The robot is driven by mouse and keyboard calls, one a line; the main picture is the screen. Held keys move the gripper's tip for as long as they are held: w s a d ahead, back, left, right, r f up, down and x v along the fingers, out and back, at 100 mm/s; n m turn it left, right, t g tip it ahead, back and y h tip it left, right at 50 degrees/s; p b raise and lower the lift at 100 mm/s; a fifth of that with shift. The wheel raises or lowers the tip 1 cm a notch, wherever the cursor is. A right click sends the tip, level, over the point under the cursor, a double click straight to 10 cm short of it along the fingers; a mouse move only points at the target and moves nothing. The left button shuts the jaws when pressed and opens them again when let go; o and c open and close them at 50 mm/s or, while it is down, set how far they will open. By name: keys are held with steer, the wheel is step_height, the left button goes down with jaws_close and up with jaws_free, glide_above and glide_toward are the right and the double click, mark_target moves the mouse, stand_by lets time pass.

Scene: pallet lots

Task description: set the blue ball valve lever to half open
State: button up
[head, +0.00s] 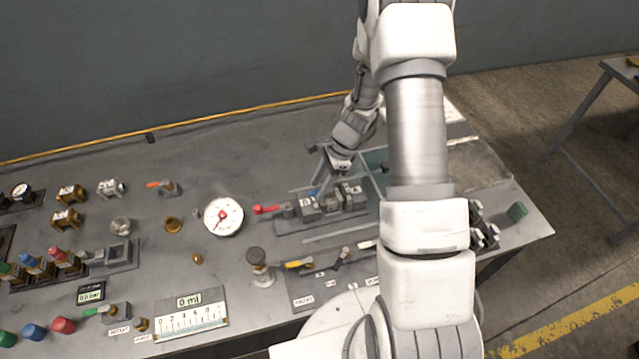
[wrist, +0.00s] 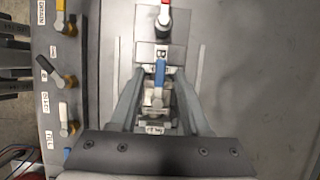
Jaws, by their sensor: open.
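The blue ball valve lever (wrist: 159,76) lies between my gripper's two fingers in the wrist view, lengthwise along the picture. Its pale valve body (wrist: 158,100) is just below it. In the head view the blue lever (head: 313,192) shows as a small blue patch among the blocks on a dark mount. My gripper (wrist: 159,72) is open, with one finger on each side of the lever. I cannot tell whether either finger touches it. In the head view my gripper (head: 335,172) is low over the mount, and partly hides the valve.
A red lever (head: 267,209) sits beside the blue one on the same mount; its valve also shows in the wrist view (wrist: 164,17). A panel with a yellow lever (head: 298,264) is nearer me. A round gauge (head: 223,216) stands left. Bare bench (wrist: 255,80) lies right in the wrist view.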

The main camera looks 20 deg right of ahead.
jaws_close()
stand_by(0.3)
steer(key=shift+n, duration=0.3)
steer(key=n+b, duration=0.1)
steer(key=s+n+g, duration=0.1)
steer(key=n, duration=0.1)
steer(key=shift+f+n+g+b, duration=0.15)
steer(key=shift+n+g+b, duration=0.15)
steer(key=shift+b, duration=0.05)
steer(key=shift+s+d+n+g+h+b, duration=0.15)
steer(key=shift+n+g+h+b, duration=0.1)
steer(key=shift+n, duration=0.5)
steer(key=shift+s+d+n+g+h+b, duration=0.15)
steer(key=shift+n+g+b, duration=0.1)
steer(key=shift+n, duration=0.45)
steer(key=shift+s+d+n+g+h+b, duration=0.15)
steer(key=shift+n+g+h+b, duration=0.1)
steer(key=shift+n, duration=0.5)
jaws_free()
steer(key=shift+s, duration=0.1)
